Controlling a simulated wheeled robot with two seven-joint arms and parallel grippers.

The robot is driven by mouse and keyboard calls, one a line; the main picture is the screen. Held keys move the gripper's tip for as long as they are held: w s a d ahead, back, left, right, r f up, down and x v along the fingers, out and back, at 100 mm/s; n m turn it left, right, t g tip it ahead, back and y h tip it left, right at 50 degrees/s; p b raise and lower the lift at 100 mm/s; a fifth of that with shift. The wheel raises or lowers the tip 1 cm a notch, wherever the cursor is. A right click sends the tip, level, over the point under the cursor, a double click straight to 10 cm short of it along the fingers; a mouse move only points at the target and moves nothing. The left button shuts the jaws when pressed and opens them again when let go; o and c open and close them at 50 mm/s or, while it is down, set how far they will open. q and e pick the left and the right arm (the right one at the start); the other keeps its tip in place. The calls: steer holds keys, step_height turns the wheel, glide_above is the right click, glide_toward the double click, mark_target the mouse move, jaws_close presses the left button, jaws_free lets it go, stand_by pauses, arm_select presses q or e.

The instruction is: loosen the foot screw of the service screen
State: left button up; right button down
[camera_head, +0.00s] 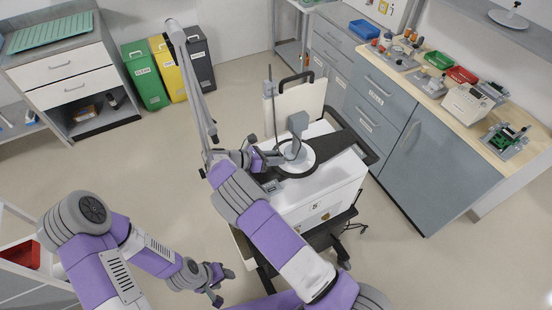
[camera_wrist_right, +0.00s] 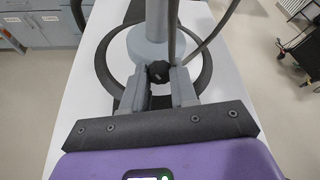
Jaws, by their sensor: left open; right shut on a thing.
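The service screen (camera_head: 297,100) shows its pale panel on top of a white ventilator cart. Its grey post (camera_wrist_right: 157,20) rises from a round grey foot (camera_wrist_right: 122,48), with a dark ring around it. The foot screw is a small black knob (camera_wrist_right: 159,70) at the front of the foot. My right gripper (camera_head: 281,156) is at the foot; in the right wrist view its two grey fingers (camera_wrist_right: 160,78) are shut on the knob, one on each side. My left gripper (camera_head: 222,283) is open and empty, low at the left, away from the cart.
The white ventilator cart (camera_head: 325,195) stands on the floor near grey cabinets (camera_head: 430,165). A wooden bench top (camera_head: 455,118) with parts and bins is at the right. Green, yellow and dark bins (camera_head: 146,78) line the wall.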

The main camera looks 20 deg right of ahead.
steer(key=shift+n, duration=0.3)
stand_by(0.4)
steer(key=c, duration=0.9)
jaws_free()
steer(key=b+v, duration=0.1)
steer(key=v, duration=0.6)
steer(key=shift+w+a, duration=0.1)
steer(key=shift+a, duration=0.2)
